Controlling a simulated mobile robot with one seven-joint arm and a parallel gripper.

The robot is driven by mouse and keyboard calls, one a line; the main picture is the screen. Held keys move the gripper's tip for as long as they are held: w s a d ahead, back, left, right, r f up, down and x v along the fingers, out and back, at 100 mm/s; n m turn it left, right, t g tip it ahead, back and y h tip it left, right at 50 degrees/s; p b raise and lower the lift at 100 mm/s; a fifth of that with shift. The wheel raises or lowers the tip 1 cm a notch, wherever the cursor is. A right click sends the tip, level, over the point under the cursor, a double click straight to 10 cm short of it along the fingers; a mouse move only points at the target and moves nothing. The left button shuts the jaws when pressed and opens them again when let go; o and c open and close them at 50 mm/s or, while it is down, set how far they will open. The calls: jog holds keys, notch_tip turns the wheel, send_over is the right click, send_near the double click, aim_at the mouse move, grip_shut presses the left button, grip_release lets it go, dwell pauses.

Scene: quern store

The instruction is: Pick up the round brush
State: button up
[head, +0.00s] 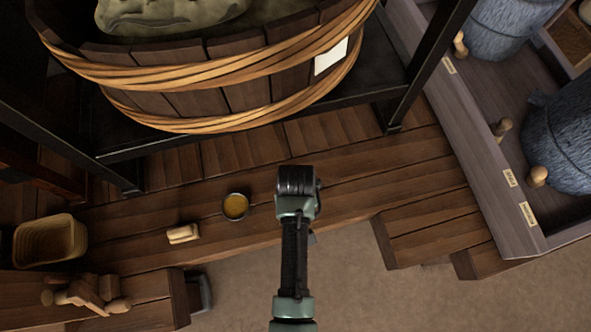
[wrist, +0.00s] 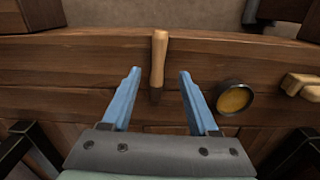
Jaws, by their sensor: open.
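A slim tool with a pale wooden handle and a short dark end, which looks like the round brush (wrist: 158,60), lies on the plank bench in the wrist view. It shows between the two blue fingers of my gripper (wrist: 158,74). The fingers are open on either side of it, and I see no contact. How far below the fingers it lies is hard to tell. In the head view my gripper (head: 297,172) hangs over the bench, and the arm hides the brush there.
A round tin with yellow contents (head: 235,207) and a pale wooden block (head: 183,234) lie left of my arm in the head view. A basket (head: 50,240) stands farther left. A big banded tub (head: 215,85) is on a black-framed stand behind; grey querns (head: 560,140) stand right.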

notch_tip(320, 180, down, 6)
jog(key=b, duration=0.3)
jog(key=shift+d, duration=0.15)
grip_shut()
dwell(1.1)
